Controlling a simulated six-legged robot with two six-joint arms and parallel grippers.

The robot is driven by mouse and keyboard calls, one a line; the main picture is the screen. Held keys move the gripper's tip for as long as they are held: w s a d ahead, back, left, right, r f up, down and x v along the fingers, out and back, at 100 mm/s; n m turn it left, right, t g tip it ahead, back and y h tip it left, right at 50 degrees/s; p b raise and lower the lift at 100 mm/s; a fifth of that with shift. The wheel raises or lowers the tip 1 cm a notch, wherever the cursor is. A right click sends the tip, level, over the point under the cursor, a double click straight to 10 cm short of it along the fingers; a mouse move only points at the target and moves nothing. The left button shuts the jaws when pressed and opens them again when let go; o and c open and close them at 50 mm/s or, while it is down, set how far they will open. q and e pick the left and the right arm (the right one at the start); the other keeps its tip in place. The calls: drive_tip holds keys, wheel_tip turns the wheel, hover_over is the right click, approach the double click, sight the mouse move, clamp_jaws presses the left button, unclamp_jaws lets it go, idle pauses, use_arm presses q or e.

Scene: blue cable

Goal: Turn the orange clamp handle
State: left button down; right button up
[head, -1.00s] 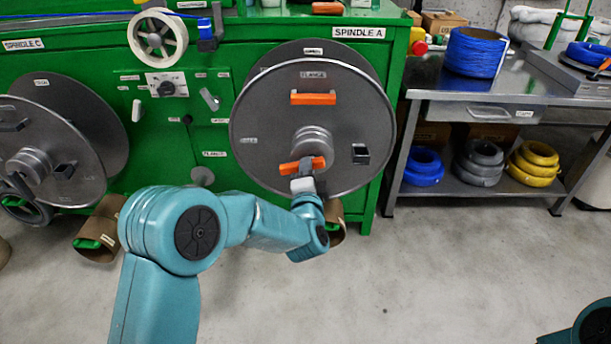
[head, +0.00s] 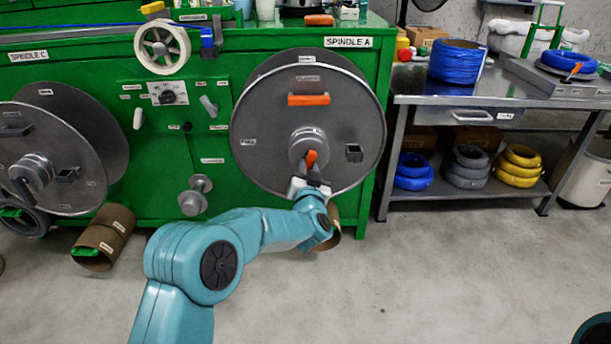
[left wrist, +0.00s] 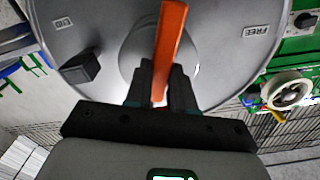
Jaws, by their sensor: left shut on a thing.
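The orange clamp handle (head: 311,159) is at the hub of the grey spindle A flange (head: 260,115). In the left wrist view the handle (left wrist: 168,45) stands nearly upright in the picture, in front of the round hub. My left gripper (head: 313,180) reaches it from below. Its two dark fingers (left wrist: 158,88) are shut on the lower end of the handle. The gripper hides part of the hub. My right gripper is not in view; only a bit of teal arm shows at the lower right corner.
A second orange bar (head: 309,99) sits higher on the flange, and a dark block (head: 354,153) juts out to the right of the hub. A steel bench (head: 480,98) with cable coils stands at right. The floor (head: 420,270) in front is clear.

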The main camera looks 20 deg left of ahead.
use_arm(q)
drive_tip(key=n, duration=0.1)
drive_tip(key=n+b, duration=0.1)
drive_tip(key=shift+d+f+n, duration=0.15)
drive_tip(key=shift+d+n, duration=0.05)
drive_tip(key=shift+n, duration=0.9)
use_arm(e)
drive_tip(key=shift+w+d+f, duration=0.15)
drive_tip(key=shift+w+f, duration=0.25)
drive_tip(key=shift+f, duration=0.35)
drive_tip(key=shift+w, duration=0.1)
use_arm(q)
drive_tip(key=c, duration=1)
unclamp_jaws()
drive_tip(key=shift+w, duration=0.1)
drive_tip(key=shift+o, duration=0.2)
drive_tip(key=p+v, duration=0.3)
drive_tip(key=v, duration=1.3)
drive_tip(key=shift+s+r, duration=0.2)
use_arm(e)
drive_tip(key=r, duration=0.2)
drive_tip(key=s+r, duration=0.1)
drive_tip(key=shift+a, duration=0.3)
